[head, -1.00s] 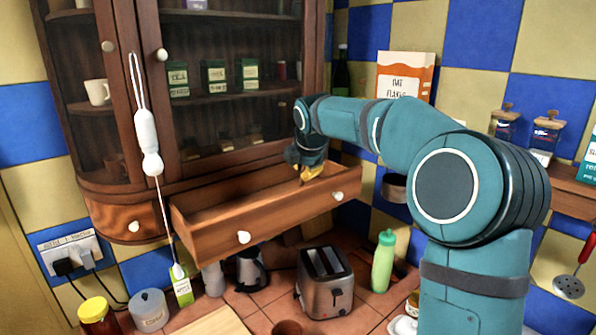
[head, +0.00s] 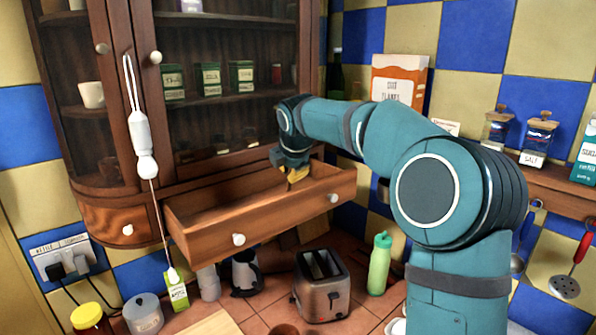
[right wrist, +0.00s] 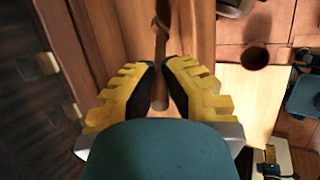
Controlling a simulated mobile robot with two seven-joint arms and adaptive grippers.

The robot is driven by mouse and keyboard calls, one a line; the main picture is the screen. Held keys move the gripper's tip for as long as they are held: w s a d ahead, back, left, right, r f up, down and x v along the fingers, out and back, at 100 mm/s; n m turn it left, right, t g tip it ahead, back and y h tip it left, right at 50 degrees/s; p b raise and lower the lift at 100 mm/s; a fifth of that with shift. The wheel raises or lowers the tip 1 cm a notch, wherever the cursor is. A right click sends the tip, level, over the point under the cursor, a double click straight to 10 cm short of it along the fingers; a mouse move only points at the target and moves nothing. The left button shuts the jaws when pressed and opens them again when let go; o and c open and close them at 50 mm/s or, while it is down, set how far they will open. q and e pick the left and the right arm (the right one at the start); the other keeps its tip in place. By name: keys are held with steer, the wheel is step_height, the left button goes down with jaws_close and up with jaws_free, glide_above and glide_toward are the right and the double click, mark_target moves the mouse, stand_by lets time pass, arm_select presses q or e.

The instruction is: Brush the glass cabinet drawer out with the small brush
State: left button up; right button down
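The glass cabinet drawer (head: 205,240) is pulled out below the glass doors of the wooden cabinet (head: 215,107). It has two white knobs, and its inside looks empty in the head view. My right gripper (head: 293,175) reaches into the drawer's right half from above, its yellow fingers pointing down. In the right wrist view (right wrist: 160,75) its fingers close around a brown wooden handle, which appears to be the small brush (right wrist: 160,48). The brush's far end is dark and its bristles are hard to make out. My left gripper is not in view.
A toaster (head: 321,285), a green bottle (head: 379,263) and jars stand on the counter below. A cereal box (head: 400,78) stands at the right wall.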

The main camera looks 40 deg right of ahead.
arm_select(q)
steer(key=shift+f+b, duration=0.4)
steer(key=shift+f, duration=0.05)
arm_select(e)
steer(key=shift+s+a, duration=0.2)
steer(key=shift+a, duration=2.3)
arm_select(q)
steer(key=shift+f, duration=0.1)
arm_select(e)
steer(key=shift+s+a, duration=0.15)
steer(key=shift+a, duration=1.95)
arm_select(q)
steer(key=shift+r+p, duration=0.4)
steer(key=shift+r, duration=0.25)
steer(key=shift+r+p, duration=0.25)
steer(key=shift+p, duration=0.15)
arm_select(e)
steer(key=w+d, duration=0.2)
steer(key=d, duration=1)
steer(key=shift+w, duration=0.1)
steer(key=shift+r, duration=2.95)
